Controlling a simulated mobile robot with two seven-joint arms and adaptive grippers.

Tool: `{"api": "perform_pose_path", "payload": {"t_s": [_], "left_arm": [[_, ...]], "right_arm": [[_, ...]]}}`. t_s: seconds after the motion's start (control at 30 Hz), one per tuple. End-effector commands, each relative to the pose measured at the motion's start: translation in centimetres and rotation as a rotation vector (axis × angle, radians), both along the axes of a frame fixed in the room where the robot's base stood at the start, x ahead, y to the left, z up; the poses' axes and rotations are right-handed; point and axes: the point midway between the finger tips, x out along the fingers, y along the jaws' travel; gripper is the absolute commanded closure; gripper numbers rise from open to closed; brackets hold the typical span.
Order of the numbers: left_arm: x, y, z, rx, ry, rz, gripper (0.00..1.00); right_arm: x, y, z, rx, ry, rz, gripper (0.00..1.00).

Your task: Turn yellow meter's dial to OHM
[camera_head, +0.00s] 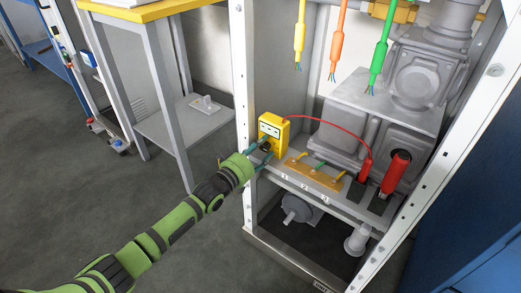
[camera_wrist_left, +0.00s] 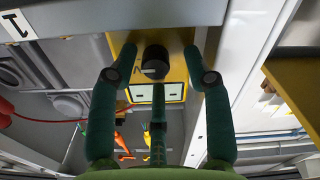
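The yellow meter (camera_head: 277,128) stands upright at the left end of the shelf inside the metal frame. In the left wrist view its yellow body (camera_wrist_left: 178,45) carries a round black dial (camera_wrist_left: 155,62) next to a pale display panel (camera_wrist_left: 157,93). The dial's setting is not readable. My left gripper (camera_head: 262,151) is at the meter's front. In the wrist view its green fingers are spread on either side of the dial, with a third finger in front of the display. The fingers are open, and contact with the dial cannot be told. My right gripper is out of view.
A red cable (camera_head: 325,124) arcs from the meter to a red probe (camera_head: 365,168); another red probe (camera_head: 397,172) stands beside it. A terminal block (camera_head: 315,174) sits right of the gripper. Yellow, orange and green wires (camera_head: 379,60) hang above. The frame's left post (camera_head: 242,70) is close to the meter.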

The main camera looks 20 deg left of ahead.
Motion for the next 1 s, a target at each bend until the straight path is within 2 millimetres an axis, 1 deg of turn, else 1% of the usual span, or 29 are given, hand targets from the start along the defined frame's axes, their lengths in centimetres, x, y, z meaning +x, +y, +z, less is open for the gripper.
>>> {"api": "perform_pose_path", "payload": {"t_s": [0.17, 0.27, 0.37, 0.7, 0.83, 1.0], "left_arm": [[-0.1, -0.1, -0.2, -0.002, 0.004, -0.002, 0.51], [-0.7, 0.1, -0.3, -0.001, 0.005, -0.002, 0.51], [-1.9, 0.5, -0.4, -0.002, 0.006, -0.002, 0.51], [-8.2, 2.8, -0.3, 0.000, 0.006, -0.002, 0.51], [-10.0, 3.5, -0.3, -0.001, 0.004, 0.000, 0.51], [-11.1, 4.0, -0.1, 0.000, 0.002, -0.001, 0.51]], "right_arm": [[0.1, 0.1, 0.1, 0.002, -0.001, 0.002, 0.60], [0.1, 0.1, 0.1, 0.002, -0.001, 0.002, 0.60], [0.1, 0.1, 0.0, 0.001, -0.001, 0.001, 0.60], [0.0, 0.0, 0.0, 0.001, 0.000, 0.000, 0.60], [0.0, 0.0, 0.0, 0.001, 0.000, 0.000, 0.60], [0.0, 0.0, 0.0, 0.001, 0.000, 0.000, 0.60]]}}
